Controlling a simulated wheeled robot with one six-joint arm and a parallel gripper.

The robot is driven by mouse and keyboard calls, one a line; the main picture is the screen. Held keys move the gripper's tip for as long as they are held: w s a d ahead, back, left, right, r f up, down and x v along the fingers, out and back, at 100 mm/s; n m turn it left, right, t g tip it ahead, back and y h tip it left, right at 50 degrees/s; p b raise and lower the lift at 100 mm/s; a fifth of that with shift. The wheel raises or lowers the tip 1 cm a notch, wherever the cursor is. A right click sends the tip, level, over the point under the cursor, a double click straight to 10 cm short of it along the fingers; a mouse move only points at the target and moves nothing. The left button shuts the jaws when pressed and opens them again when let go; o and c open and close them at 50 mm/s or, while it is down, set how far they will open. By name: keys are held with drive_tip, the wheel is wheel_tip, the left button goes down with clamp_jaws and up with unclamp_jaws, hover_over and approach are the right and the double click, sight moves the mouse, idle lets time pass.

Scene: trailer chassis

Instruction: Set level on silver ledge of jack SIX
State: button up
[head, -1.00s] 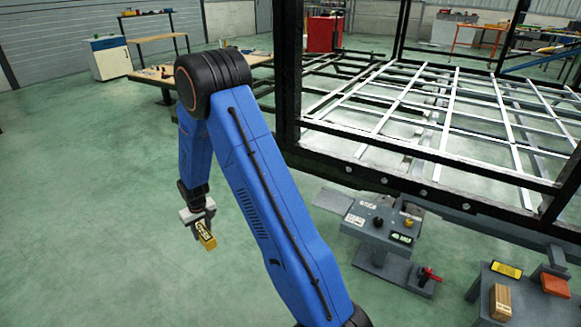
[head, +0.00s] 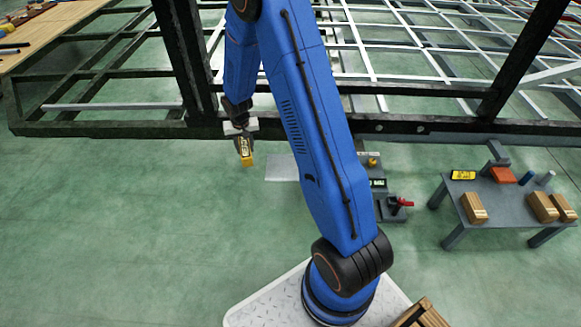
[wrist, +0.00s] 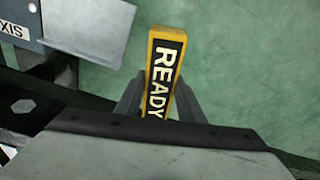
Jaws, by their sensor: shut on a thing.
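My gripper (head: 242,138) is shut on a yellow bar (head: 245,153) with a black label. In the wrist view the bar (wrist: 163,65) stands out between the fingers and its label reads "READY". The bar hangs in the air, just left of a flat silver ledge (head: 283,167) in the head view. The wrist view shows this ledge (wrist: 95,25) at upper left, apart from the bar, beside a grey plate (wrist: 22,12) with a white label whose visible letters read "XIS". Much of the jack stand (head: 390,211) is hidden behind my arm.
The black chassis beam (head: 440,130) runs behind my gripper, with an upright post (head: 183,60) to its left. Green floor at left is clear.

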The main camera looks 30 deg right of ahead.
drive_tip(key=s+d+m+g+h, duration=0.1)
drive_tip(key=s+d+m, duration=0.3)
drive_tip(key=d+m, duration=0.45)
drive_tip(key=m+g, duration=0.2)
drive_tip(key=m, duration=1)
hover_over(289, 168)
drive_tip(key=shift+w+a+f, duration=0.1)
drive_tip(key=shift+a+f, duration=0.05)
drive_tip(key=shift+f, duration=1.25)
drive_tip(key=shift+w+a+f, duration=0.1)
drive_tip(key=shift+f, duration=1.25)
drive_tip(key=shift+a+f, duration=0.15)
drive_tip(key=shift+f, duration=1.25)
drive_tip(key=shift+f, duration=0.1)
drive_tip(key=o, duration=1.3)
